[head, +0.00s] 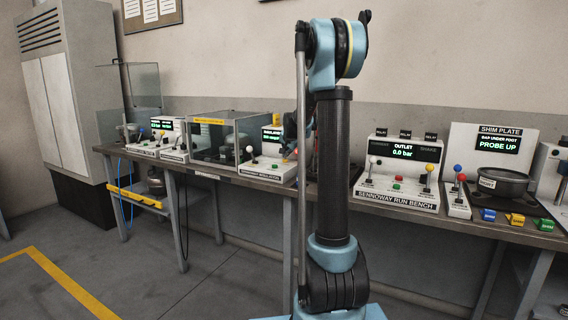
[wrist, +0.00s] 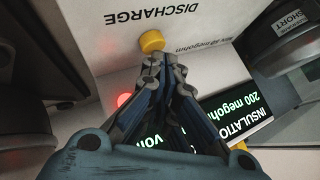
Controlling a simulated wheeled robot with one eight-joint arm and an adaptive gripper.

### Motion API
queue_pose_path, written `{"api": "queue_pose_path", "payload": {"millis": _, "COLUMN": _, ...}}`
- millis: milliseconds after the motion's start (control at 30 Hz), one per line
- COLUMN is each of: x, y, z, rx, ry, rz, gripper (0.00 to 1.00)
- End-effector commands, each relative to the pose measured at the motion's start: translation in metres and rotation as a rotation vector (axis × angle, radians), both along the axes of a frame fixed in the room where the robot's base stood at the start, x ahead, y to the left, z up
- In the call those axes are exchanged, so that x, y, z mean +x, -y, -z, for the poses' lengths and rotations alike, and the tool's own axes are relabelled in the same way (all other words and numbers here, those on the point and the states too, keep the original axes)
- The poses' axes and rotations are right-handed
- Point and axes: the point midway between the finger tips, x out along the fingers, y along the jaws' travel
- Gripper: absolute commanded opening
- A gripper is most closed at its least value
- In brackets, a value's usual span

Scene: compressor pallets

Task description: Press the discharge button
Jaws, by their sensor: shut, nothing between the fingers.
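The discharge button is a round yellow knob (wrist: 151,41) on a white panel in the wrist view, beside the upside-down word DISCHARGE. My gripper (wrist: 160,66) is shut and empty, its fingertips right at the near edge of the button in the picture. I cannot tell whether they touch it. In the head view the insulation station (head: 268,170) stands on the bench, partly behind my arm; the gripper and the button cannot be made out clearly there.
A red lamp (wrist: 124,99) glows beside the fingers. A display (wrist: 230,110) reads 200 megohm. Dark round parts stand at both sides of the wrist view. A clear-walled case (head: 215,140) is left of the station; the run bench (head: 398,200) is to the right.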

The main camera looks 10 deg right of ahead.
Motion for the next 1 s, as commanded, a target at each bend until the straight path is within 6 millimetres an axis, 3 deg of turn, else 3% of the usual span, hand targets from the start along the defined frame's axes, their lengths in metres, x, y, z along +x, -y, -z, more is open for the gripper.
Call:
{"api": "queue_pose_path", "payload": {"millis": 567, "x": 0.000, "y": 0.000, "z": -0.012, "rx": 0.000, "ry": 0.000, "rz": 0.000, "gripper": 0.00}}
{"api": "queue_pose_path", "payload": {"millis": 1000, "x": 0.000, "y": 0.000, "z": -0.045, "rx": 0.000, "ry": 0.000, "rz": 0.000, "gripper": 0.00}}
